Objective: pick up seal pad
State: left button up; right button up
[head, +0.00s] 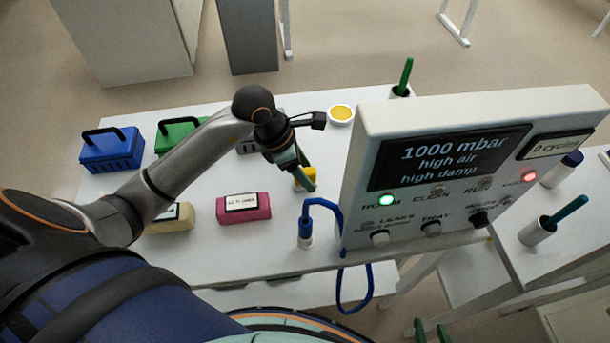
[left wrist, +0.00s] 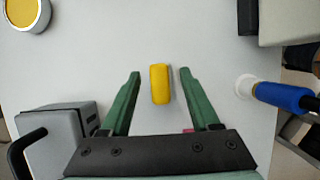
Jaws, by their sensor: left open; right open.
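A small yellow block (head: 304,178), which looks like the seal pad, lies on the white table just left of the control box. It also shows in the left wrist view (left wrist: 160,84). My left gripper (head: 300,172) is open above it. In the left wrist view the two green fingers (left wrist: 160,72) stand on either side of the yellow block, with a gap on both sides. In the head view a finger partly hides the block. My right gripper (head: 432,330) shows only by its green fingertips at the bottom edge, away from the block.
The control box (head: 440,150) stands close on the right. A blue-handled tool in a white holder (head: 306,240) is near, its blue cable hanging off the edge. A pink block (head: 243,207), a cream block (head: 170,220), blue (head: 110,150) and green cases and a yellow-filled dish (head: 341,114) surround it.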

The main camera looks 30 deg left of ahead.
pick_arm(q)
grip_shut()
dwell(0.5)
